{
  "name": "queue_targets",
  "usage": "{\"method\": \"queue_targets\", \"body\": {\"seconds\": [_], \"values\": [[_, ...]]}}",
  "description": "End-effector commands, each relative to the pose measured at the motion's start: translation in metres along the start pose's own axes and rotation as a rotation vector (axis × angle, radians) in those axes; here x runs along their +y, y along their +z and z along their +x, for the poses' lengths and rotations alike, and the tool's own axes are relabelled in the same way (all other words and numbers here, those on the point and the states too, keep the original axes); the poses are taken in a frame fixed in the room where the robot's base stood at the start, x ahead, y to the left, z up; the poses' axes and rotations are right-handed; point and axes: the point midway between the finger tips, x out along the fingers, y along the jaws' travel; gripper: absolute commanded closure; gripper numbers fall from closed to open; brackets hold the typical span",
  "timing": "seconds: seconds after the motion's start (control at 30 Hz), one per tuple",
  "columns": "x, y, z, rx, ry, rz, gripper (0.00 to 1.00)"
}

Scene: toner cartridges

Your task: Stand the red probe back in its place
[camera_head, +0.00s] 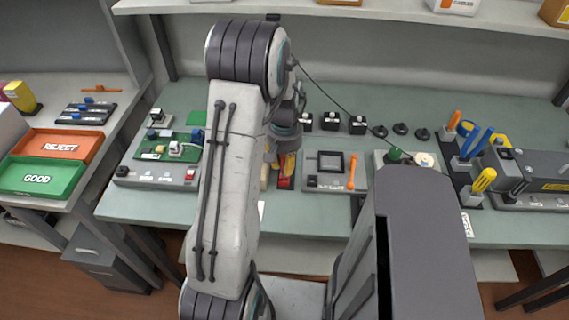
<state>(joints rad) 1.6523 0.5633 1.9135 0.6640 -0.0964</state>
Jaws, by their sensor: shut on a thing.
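My gripper (283,150) points down over the middle of the bench, right of my forearm, and is partly hidden by my arm. A red piece (286,172) shows directly below the fingers and looks like the red probe. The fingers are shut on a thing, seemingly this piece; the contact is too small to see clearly. I cannot tell which spot is the probe's place.
Black stands (331,121) and dark round pieces (401,129) line the bench behind. A green circuit board (167,146) sits left. A black holder (474,193) with tools stands right. A cable (330,98) crosses behind my gripper. REJECT (61,133) and GOOD (12,187) trays are far left.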

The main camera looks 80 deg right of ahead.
Motion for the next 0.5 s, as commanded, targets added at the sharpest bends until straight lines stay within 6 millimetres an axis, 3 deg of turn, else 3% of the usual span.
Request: {"method": "queue_targets", "body": {"seconds": [0.5], "values": [[0.0,0.0001,0.0071,0.0,0.0,0.0,1.0]]}}
